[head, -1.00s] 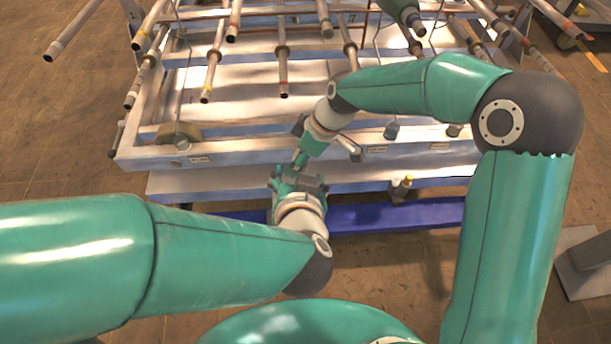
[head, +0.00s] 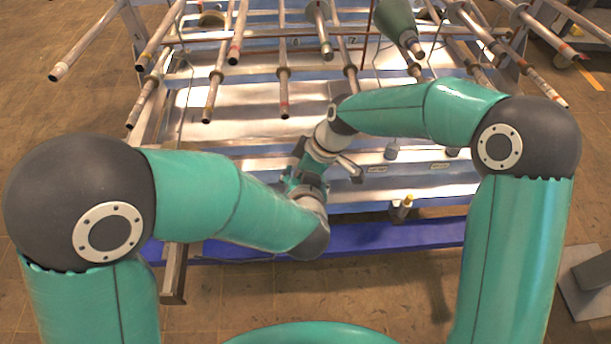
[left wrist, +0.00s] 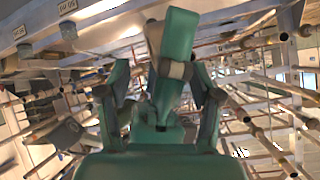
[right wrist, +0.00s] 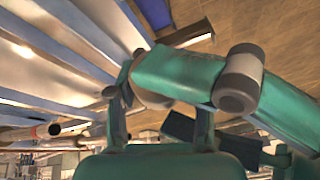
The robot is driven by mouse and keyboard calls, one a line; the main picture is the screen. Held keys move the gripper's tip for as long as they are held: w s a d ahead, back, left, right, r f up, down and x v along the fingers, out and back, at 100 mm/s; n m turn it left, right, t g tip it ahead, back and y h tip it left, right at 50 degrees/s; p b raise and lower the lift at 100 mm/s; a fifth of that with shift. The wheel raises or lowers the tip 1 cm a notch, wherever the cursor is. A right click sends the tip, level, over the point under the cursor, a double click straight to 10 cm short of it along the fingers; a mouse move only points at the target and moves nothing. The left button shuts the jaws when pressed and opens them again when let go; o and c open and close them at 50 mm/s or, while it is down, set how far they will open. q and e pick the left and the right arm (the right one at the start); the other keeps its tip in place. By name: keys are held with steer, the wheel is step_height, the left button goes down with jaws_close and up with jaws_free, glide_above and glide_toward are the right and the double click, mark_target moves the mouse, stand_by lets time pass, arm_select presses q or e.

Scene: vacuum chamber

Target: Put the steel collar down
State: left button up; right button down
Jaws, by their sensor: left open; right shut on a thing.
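My right gripper (head: 298,176) reaches down in front of the rack in the head view. In the right wrist view its fingers (right wrist: 160,105) are closed in around a pale, rounded piece (right wrist: 150,98), which looks like the steel collar, mostly hidden by fingers and a teal arm part. In the head view the collar cannot be made out. My left gripper (head: 306,186) is close against the right one, its tips overlapping it in the picture. In the left wrist view its fingers (left wrist: 163,95) stand apart, with teal and grey parts of my other arm between and beyond them.
A metal rack (head: 250,95) with several projecting tubes fills the area ahead. A dark green tapered piece (head: 398,25) hangs at its back. A blue beam (head: 400,235) runs along the rack's foot. A small yellow-topped fitting (head: 404,203) stands right of the grippers. Brown floor is open in front.

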arm_select(q)
steer(key=shift+w, duration=0.1)
steer(key=shift+d, duration=0.1)
jaws_close()
arm_select(e)
steer(key=shift+a, duration=0.1)
arm_select(q)
steer(key=shift+d, duration=0.1)
arm_select(e)
steer(key=shift+c, duration=1.9)
jaws_free()
steer(key=shift+a+r, duration=0.1)
